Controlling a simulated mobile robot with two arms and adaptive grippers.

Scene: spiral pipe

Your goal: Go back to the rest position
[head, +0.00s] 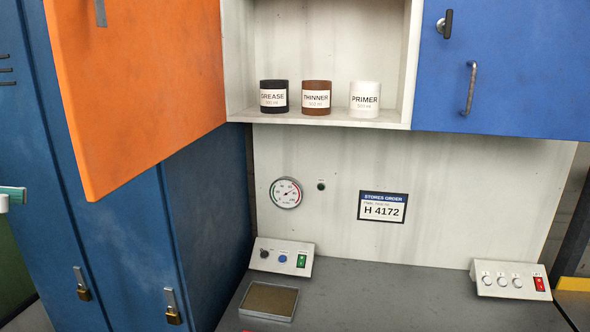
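I cannot make out either of my grippers in the head view. The view holds a wall cabinet with an orange door (140,95) swung open at the left and a blue door (505,75) shut at the right. In the open bay, three cans stand upright on the shelf (305,119): a black GREASE can (273,107), a brown THINNER can (316,108) and a white PRIMER can (364,112). Nothing touches the cans.
The open orange door juts out in front of blue lockers (205,215). Below is a grey worktop (390,300) with a shallow tray (269,301), a left control box (284,258) and a right control box (511,281). A gauge (286,193) and an H 4172 sign (382,207) are on the back panel.

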